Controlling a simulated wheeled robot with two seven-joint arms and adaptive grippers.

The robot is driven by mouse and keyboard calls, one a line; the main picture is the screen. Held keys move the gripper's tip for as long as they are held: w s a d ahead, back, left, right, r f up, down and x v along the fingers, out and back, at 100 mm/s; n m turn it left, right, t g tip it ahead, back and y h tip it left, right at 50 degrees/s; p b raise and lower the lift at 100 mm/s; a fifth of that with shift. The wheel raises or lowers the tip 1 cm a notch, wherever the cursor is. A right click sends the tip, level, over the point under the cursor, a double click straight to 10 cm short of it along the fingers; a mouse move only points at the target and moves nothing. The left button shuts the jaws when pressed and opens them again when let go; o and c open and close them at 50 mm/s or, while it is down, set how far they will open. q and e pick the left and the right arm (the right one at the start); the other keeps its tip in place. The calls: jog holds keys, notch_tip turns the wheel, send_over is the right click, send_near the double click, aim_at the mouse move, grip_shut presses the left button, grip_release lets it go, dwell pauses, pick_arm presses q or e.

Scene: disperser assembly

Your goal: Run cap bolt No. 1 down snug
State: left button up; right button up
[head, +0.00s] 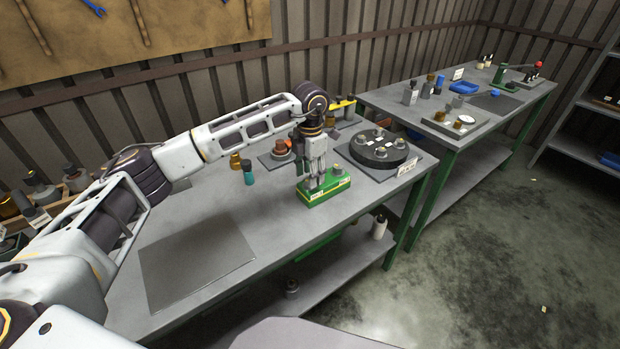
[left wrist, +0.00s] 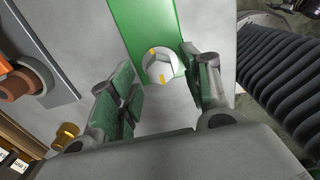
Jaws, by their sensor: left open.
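A green block (head: 322,194) with small pale labels sits near the front edge of the workbench. A grey bolt head (head: 337,170) stands up at its right end. My left gripper (head: 312,182) points down over the block's left part. In the left wrist view, my open left gripper (left wrist: 158,68) has its two green-padded fingers on either side of a round silver bolt head (left wrist: 158,65) with yellow marks. The bolt head stands on the green block (left wrist: 145,25). I see gaps to both fingers. The bolt's number is not readable. My right gripper is not in view.
A dark round plate (head: 378,150) with several small parts stands to the right of the block. A teal-and-dark bottle (head: 247,174) and an orange-brown part (head: 281,148) stand behind. A flat grey mat (head: 197,262) lies bare at the bench's front left.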

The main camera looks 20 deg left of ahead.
pick_arm(q)
jog(key=shift+f, duration=1)
jog(key=c, duration=0.9)
jog(key=shift+c, duration=0.6)
